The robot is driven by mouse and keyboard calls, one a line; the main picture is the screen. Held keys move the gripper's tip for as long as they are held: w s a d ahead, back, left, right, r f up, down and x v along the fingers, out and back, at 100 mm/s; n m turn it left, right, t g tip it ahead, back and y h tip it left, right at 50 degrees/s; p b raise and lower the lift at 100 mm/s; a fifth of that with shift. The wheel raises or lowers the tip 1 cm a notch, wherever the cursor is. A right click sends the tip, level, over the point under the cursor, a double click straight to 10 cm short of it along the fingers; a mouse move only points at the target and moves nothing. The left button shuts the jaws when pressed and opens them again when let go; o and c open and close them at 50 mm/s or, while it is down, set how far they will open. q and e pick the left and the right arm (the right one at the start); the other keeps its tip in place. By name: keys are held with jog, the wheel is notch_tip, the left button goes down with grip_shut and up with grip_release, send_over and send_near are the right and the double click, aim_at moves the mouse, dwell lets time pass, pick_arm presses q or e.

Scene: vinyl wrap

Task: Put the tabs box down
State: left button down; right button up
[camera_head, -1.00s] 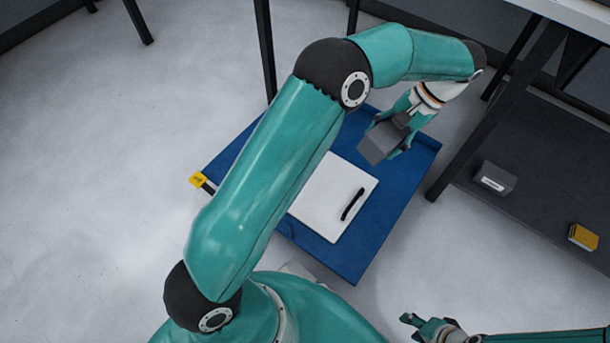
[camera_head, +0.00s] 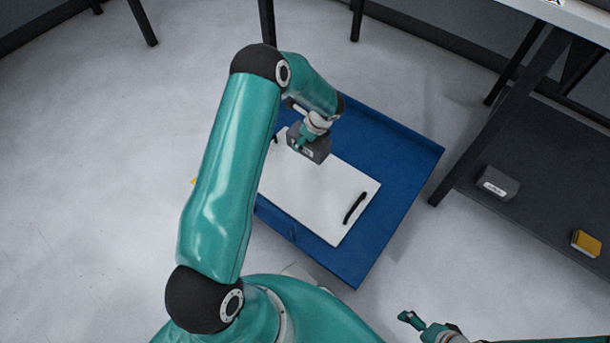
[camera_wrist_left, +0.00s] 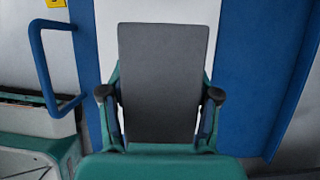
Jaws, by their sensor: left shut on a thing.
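The tabs box (camera_head: 312,153), a dark grey box with a small pale label, is in my left gripper (camera_head: 308,138). In the left wrist view the box (camera_wrist_left: 162,75) stands between the two fingers of the gripper (camera_wrist_left: 160,95), one on each side. In the head view the box is over the far part of a white panel (camera_head: 335,205) on a blue cart (camera_head: 405,150). I cannot tell whether the box touches the panel. My right gripper (camera_head: 412,320) is at the bottom edge, away from the cart; its finger opening is unclear.
A dark shelf (camera_head: 535,215) under a table on the right holds another grey box (camera_head: 497,183) and a yellow box (camera_head: 586,243). The panel has black handles. The cart's blue handle bar (camera_wrist_left: 45,65) shows in the wrist view. The cart's right side is bare.

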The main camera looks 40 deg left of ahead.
pick_arm(q)
notch_tip(320, 180, down, 19)
jog(key=b, duration=0.6)
jog(key=shift+f, duration=0.1)
jog(key=shift+c, duration=1.2)
grip_release()
